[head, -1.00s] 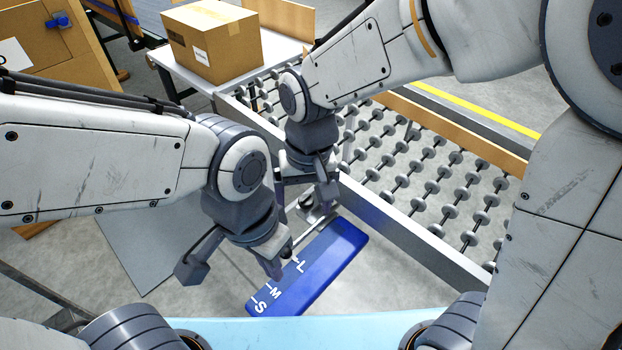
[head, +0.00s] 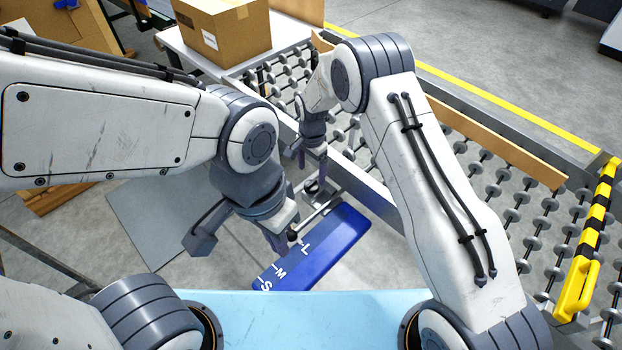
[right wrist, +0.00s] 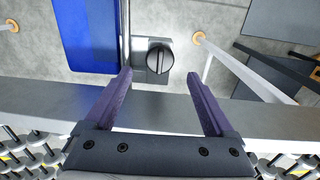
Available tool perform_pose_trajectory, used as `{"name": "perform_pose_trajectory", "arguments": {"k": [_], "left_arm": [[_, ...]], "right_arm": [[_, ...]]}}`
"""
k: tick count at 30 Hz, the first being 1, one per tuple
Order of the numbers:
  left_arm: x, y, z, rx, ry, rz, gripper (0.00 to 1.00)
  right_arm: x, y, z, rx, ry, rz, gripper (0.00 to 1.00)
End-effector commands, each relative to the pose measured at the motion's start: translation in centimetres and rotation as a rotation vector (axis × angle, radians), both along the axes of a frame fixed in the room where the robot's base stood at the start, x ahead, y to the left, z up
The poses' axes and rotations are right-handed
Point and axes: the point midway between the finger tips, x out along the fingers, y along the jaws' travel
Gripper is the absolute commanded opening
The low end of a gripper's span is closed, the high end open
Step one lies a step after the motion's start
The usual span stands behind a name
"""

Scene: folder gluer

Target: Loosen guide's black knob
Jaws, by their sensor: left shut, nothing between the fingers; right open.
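The black knob (right wrist: 159,57) is round with a slot-like ridge. It sits on a grey metal bracket beside a rod (right wrist: 124,30), and in the head view the bracket area (head: 314,188) is small, with the knob hard to make out. A blue plate (head: 325,250) marked S, M, L lies beside the rod. My right gripper (right wrist: 158,74) is open; the knob shows just past its fingertips, roughly centred between them, with no visible contact. It is above the bracket in the head view (head: 313,160). My left gripper (head: 279,244) is shut and empty, near the rod's lower end and the plate.
A metal rail (right wrist: 60,100) runs beneath the fingers in the right wrist view. The skate-wheel conveyor (head: 490,175) lies to the right, with a yellow handle (head: 578,290). A cardboard box (head: 225,35) stands on a white table at the back.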

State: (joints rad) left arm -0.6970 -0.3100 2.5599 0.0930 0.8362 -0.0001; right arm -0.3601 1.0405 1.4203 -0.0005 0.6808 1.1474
Motion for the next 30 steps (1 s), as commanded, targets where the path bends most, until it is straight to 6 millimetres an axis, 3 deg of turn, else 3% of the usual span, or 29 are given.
{"name": "perform_pose_trajectory", "arguments": {"k": [9,21,27,28,30], "left_arm": [[0.0,0.0,1.4,0.000,0.000,0.001,0.00],[0.0,0.0,1.5,0.000,0.000,0.001,0.00],[0.0,0.0,1.5,0.000,0.000,0.001,0.00],[0.0,0.0,1.5,0.000,0.000,0.001,0.00],[0.0,0.0,1.5,0.000,0.000,0.001,0.00]], "right_arm": [[0.0,0.0,-4.7,0.000,0.001,0.002,0.89],[0.0,0.0,-5.6,0.001,-0.001,0.002,0.89],[0.0,0.0,-5.6,0.001,-0.001,0.002,0.12],[0.0,0.0,-5.6,0.001,-0.001,0.002,0.03],[0.0,0.0,-5.6,0.001,-0.001,0.002,0.03]]}}
